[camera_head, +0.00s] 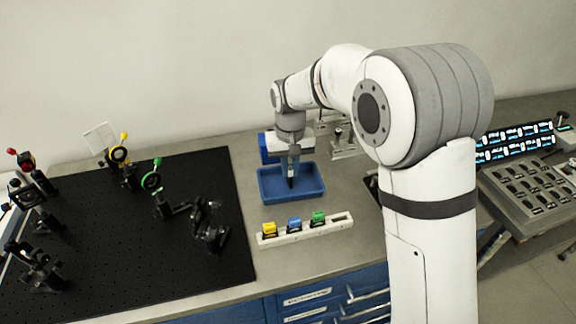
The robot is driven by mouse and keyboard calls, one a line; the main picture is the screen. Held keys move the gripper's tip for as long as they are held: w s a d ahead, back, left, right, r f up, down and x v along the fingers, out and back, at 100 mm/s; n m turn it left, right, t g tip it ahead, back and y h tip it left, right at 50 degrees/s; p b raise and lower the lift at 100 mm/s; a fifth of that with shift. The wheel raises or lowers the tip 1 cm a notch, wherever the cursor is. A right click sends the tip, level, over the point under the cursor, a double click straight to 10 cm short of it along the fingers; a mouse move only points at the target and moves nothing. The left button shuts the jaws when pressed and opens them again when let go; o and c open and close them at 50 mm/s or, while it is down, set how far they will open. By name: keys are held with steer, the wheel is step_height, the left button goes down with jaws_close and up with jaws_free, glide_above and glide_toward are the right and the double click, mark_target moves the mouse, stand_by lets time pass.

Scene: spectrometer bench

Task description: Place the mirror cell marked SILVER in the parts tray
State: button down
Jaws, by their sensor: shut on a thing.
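The blue parts tray (311,184) sits on the grey bench right of the black breadboard. My gripper (290,181) points down over the middle of the tray, its tips low within the tray's outline. It is shut on a small dark thing; the thing is mostly hidden by the fingers, and I cannot read any marking on it. I cannot tell whether it touches the tray floor. A white rack in front of the tray holds a yellow cell (269,229), a blue cell (294,223) and a green cell (318,218). Their labels are too small to read.
The white rack (340,218) has an empty place at its right end. The black breadboard (110,270) at left carries several upright optical mounts. A blue and white object (268,147) stands behind the tray. A console (530,188) is at far right.

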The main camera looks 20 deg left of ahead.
mark_target(291, 169)
steer(key=shift+f, duration=0.15)
steer(key=c, duration=1.4)
jaws_free()
steer(key=shift+c, duration=0.2)
step_height(291, 169, up, 12)
steer(key=shift+r+b, duration=0.2)
steer(key=shift+b, duration=0.2)
steer(key=shift+d, duration=0.1)
